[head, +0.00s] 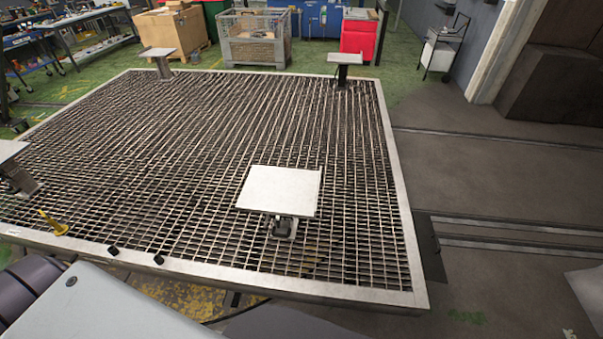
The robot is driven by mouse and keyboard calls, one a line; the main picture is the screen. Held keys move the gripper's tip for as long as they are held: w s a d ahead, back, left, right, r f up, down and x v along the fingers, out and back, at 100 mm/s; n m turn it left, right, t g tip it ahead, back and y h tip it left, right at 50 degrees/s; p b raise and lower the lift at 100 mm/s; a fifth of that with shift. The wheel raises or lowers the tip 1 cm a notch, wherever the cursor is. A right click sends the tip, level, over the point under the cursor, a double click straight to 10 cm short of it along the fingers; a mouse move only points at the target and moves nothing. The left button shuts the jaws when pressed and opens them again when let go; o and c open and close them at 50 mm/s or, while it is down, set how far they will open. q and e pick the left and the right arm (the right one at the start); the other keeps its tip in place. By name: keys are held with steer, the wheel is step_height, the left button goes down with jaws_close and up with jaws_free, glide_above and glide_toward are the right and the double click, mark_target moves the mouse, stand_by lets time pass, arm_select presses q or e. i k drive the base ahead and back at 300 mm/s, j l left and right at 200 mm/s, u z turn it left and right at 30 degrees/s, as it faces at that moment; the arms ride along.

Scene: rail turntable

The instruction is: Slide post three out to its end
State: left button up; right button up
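Several posts with flat light-grey top plates stand on a large grated turntable (418,272). The nearest post (280,190) is right of the middle, its plate facing up on a short stem. Another post (345,60) stands at the far right corner, one (157,52) at the far left, and one (10,150) at the left edge, partly cut off. I see no numbers, so I cannot tell which is post three. Neither of my grippers is in view.
A yellow handle-like piece (55,225) and two small black pieces (112,250) (158,259) are at the near left rim. Rails (520,238) run off to the right across open floor. A mesh crate (253,40) and a red cabinet (359,36) stand behind the turntable.

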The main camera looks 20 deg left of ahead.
mark_target(288, 230)
steer(key=j+u, duration=0.1)
steer(key=u, duration=0.8)
